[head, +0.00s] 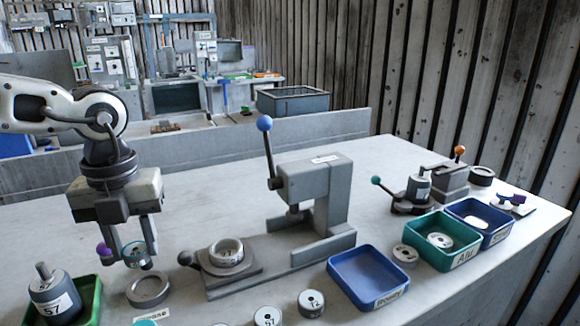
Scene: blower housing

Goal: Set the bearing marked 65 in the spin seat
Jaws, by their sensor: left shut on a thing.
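My left gripper (127,257) hangs over the left part of the table with its fingers pointing down. It is shut on a small round bearing-like part (138,252) with a light face and some teal; its marking is too small to read. A grey ring (148,290) lies on the table just below and right of the fingers. Several round marked parts stand along the front, including one (268,316) and another (311,303); I cannot read a 65 on any. A light ring-shaped part (227,251) sits on the press base. I cannot tell which fixture is the spin seat. My right gripper is out of view.
A grey lever press (318,195) with a blue knob stands mid-table. A marked cylinder (54,299) stands at a green tray at front left. Blue (368,277) and green (441,225) trays and a clamp fixture (412,197) are at right. The table's back left is clear.

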